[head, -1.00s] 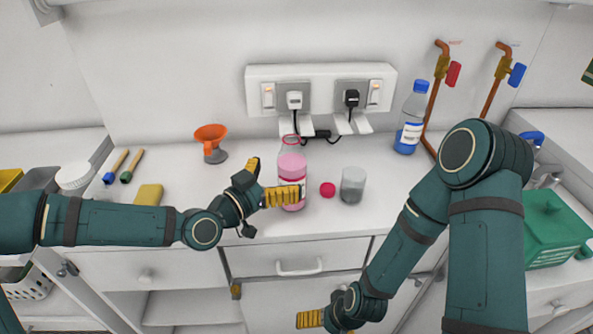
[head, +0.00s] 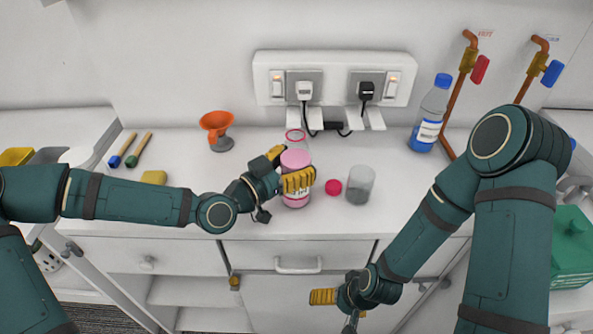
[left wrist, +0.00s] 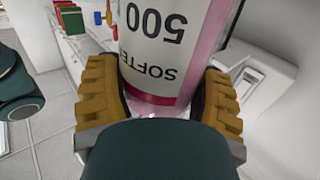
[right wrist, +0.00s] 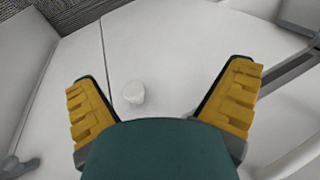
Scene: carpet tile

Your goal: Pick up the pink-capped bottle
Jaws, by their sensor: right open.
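The pink-capped bottle (head: 296,160) stands upright on the white counter, with pink contents and a white label. My left gripper (head: 287,168) comes in from the left, with its yellow fingers on either side of the bottle; the front finger hides part of it. In the left wrist view, the bottle (left wrist: 165,50) fills the space between both fingers (left wrist: 163,100), which press against its sides, and its label reads upside down. My right gripper (right wrist: 165,95) is open and empty, low in front of the cabinet. It also shows in the head view (head: 322,297).
A clear bottle with a red ring (head: 294,136) stands close behind.

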